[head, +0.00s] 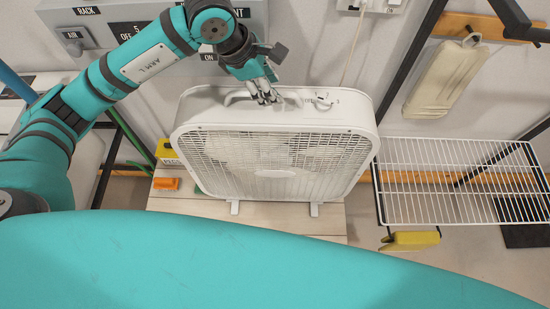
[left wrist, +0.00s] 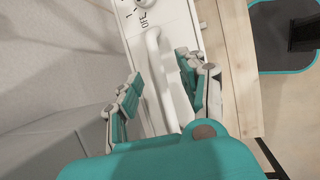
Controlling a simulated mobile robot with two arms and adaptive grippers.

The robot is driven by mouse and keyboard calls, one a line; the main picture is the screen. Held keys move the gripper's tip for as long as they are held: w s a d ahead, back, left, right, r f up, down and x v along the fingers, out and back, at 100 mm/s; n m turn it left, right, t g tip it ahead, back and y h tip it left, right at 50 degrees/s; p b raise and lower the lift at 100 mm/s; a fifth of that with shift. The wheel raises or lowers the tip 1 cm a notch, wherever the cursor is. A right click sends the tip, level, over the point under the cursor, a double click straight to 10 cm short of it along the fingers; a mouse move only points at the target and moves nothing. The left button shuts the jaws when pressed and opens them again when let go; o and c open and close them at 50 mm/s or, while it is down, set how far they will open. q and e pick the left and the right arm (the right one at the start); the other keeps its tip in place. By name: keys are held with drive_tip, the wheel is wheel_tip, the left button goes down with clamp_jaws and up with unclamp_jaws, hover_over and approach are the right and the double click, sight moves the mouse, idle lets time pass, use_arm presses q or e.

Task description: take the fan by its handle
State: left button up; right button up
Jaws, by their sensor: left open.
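The white box fan (head: 275,160) stands upright on its feet on a light wooden surface in the head view. Its white handle (left wrist: 160,75) runs along the top and shows between my left gripper's fingers in the left wrist view. My left gripper (head: 265,97) is at the top of the fan; it also shows in the left wrist view (left wrist: 158,95). Its fingers are open, one on each side of the handle. Whether either finger touches the handle I cannot tell. My right gripper is not in view.
The wooden surface (head: 335,220) carries an orange block (head: 166,183) and a yellow box (head: 165,152) left of the fan. A white wire shelf (head: 430,210) stands to the right. A grey panel with labels is on the wall behind, with a cable hanging beside it.

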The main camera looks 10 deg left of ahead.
use_arm(q)
drive_tip(key=p+x, duration=0.1)
drive_tip(key=x, duration=0.2)
drive_tip(key=shift+w+d+f+p, duration=0.2)
drive_tip(key=shift+w+f+p, duration=0.05)
drive_tip(key=shift+f+p, duration=0.05)
drive_tip(key=shift+w+d+f, duration=0.1)
drive_tip(key=shift+f, duration=0.3)
clamp_jaws()
